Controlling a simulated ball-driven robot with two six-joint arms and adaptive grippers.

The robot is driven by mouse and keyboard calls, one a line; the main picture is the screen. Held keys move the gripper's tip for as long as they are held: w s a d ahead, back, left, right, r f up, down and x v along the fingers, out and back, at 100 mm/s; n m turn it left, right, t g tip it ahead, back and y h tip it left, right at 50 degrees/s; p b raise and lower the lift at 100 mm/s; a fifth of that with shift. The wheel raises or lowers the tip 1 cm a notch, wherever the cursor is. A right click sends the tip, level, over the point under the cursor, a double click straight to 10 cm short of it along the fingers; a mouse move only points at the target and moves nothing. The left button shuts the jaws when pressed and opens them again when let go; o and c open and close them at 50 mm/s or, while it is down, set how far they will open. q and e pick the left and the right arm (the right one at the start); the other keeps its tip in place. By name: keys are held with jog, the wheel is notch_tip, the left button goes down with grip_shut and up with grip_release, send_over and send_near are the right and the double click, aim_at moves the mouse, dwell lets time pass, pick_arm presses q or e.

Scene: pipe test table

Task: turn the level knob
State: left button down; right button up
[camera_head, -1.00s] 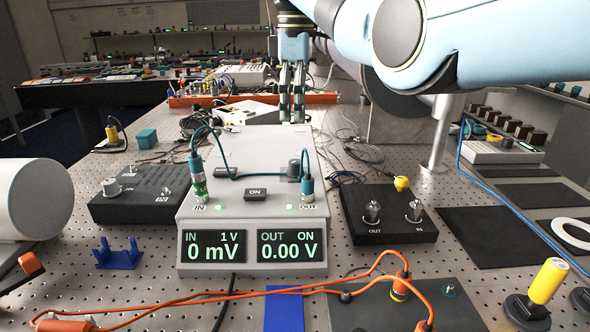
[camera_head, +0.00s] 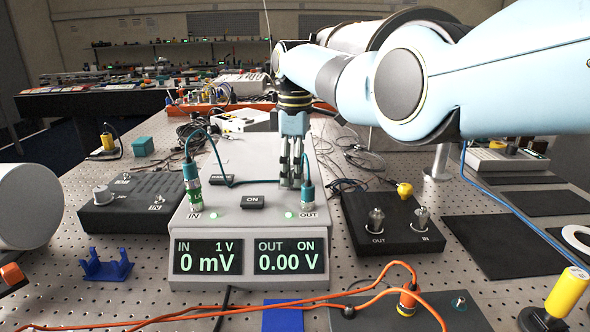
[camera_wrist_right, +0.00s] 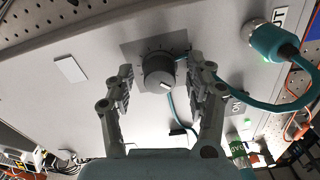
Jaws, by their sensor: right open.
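The level knob (camera_wrist_right: 158,72) is a dark round knob with a pale pointer mark, on a square grey plate with a dial scale. It is on the sloped top of the light grey instrument box (camera_head: 258,160). My right gripper (camera_head: 290,183) points down over the box, beside the OUT cable plug (camera_head: 307,194). In the right wrist view its open fingers (camera_wrist_right: 160,68) stand on either side of the knob, with visible gaps. In the head view the fingers hide the knob. The displays (camera_head: 249,258) read 0 mV and 0.00 V. My left gripper is not in view.
A teal cable plug (camera_head: 192,183) stands at IN, left of an ON button (camera_head: 252,201). Black boxes stand left (camera_head: 128,206) and right (camera_head: 392,226). Orange cables (camera_head: 300,300) cross the front. A blue holder (camera_head: 105,265) sits at the left.

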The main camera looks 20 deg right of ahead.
grip_shut()
dwell(0.4)
jog(key=shift+m, duration=0.3)
jog(key=shift+m+p, duration=0.75)
jog(key=shift+m, duration=0.45)
jog(key=m+p, duration=0.1)
jog(key=m, duration=0.2)
jog(key=shift+m, duration=0.3)
jog(key=m, duration=0.4)
jog(key=shift+m, duration=0.3)
jog(key=m, duration=0.4)
jog(key=shift+p, duration=0.3)
